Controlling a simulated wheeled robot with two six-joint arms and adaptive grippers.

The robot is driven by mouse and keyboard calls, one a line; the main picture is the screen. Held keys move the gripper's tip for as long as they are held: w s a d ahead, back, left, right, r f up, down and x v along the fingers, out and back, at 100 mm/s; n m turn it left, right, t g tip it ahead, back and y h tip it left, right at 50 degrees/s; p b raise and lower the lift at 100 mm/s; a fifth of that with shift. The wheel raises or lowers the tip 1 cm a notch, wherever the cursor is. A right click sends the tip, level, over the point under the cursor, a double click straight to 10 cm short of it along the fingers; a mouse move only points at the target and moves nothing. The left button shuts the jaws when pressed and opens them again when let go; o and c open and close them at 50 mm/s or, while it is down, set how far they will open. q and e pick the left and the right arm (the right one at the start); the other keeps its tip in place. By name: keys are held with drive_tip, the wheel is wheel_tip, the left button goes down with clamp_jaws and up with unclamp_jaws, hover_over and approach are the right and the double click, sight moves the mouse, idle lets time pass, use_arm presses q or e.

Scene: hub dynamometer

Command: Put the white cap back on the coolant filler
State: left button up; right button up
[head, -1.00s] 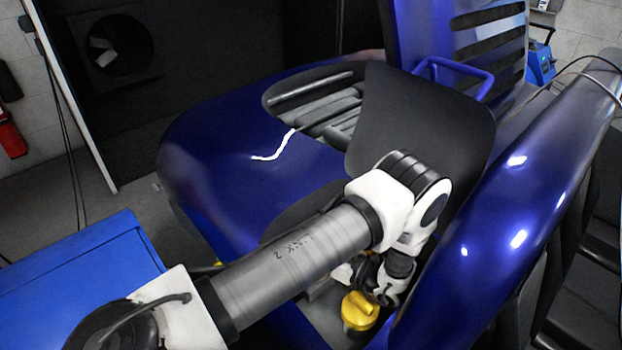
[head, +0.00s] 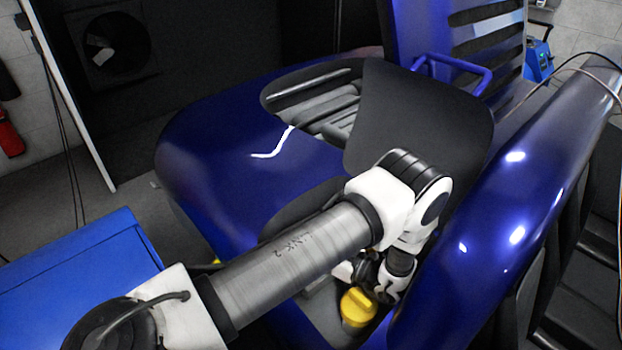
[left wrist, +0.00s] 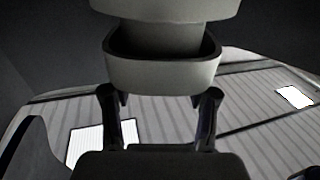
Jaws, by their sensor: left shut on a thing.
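My left gripper (left wrist: 158,105) is shut, with one dark finger on each side of the lower part of a pale grey-white, cup-shaped piece (left wrist: 160,77). I take this piece to be the white cap. A narrower pale stem (left wrist: 155,38) stands in its dark mouth, with a wider piece above. I cannot tell whether this stem is the coolant filler. In the head view my left wrist and gripper are low in the engine bay, beside a yellow cap (head: 358,306). The held cap and filler cannot be made out there. My right gripper is not in view.
Blue bodywork (head: 230,165) surrounds the bay, and a long blue panel (head: 510,220) stands close on the right of my wrist. A dark panel (head: 425,110) lies behind my arm. A blue cabinet top (head: 70,275) is at the lower left.

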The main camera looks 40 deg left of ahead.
use_arm(q)
drive_tip(key=shift+s+f+b, duration=0.15)
drive_tip(key=shift+f+b, duration=0.6)
drive_tip(key=shift+f, duration=0.2)
drive_tip(key=o, duration=0.9)
drive_tip(key=shift+c, duration=0.2)
drive_tip(key=shift+d, duration=0.1)
